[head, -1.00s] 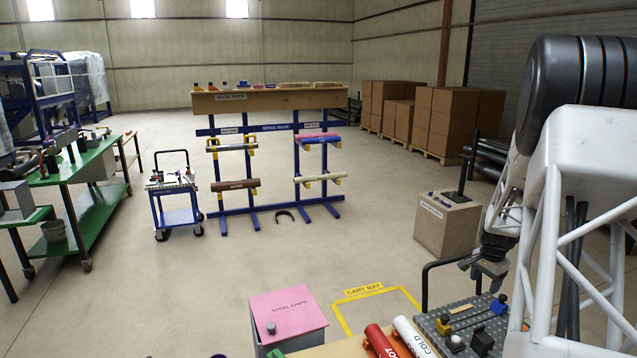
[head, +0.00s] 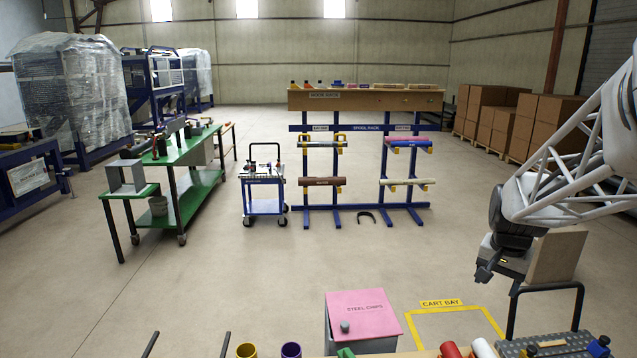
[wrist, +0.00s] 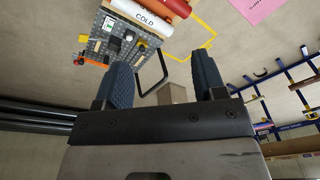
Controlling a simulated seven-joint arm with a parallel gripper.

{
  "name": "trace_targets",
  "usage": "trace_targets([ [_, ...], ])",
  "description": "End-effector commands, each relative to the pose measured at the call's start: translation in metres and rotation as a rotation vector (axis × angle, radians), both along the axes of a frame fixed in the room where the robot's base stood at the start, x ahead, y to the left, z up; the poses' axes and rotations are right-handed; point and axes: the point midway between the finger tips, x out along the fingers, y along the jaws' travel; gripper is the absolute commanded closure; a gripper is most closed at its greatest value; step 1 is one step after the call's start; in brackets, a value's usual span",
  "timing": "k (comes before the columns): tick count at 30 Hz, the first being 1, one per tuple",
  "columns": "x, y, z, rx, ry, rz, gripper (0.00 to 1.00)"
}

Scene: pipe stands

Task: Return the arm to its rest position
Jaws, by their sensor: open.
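My arm reaches in from the right edge of the head view. My gripper (head: 484,277) hangs at its end in the air, left of a tan box and above the floor beyond the bench. In the wrist view the two dark ribbed fingers of my gripper (wrist: 160,65) stand wide apart with nothing between them. The gap looks onto bare floor, a black rail and part of a tan box. The gripper touches nothing that I can see.
A tan box (head: 556,258) and black cart handle (head: 548,288) are close to my arm. Below are a red pipe (head: 450,350), a white pipe (head: 483,348) and a grey perforated board (head: 562,348). A pink-lidded bin (head: 362,314) stands left. Open floor lies beyond.

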Motion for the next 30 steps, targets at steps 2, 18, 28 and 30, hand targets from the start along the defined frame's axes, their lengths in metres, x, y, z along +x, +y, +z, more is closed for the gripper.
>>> trace_targets([
  [2,-0.013,0.026,0.010,-0.007,-0.007,0.058,0.36],
  [18,-0.120,0.157,0.038,-0.049,-0.040,0.430,0.36],
  [28,-0.192,0.208,0.035,-0.074,-0.063,0.643,0.36],
  [30,-0.202,0.215,0.033,-0.077,-0.066,0.676,0.36],
])
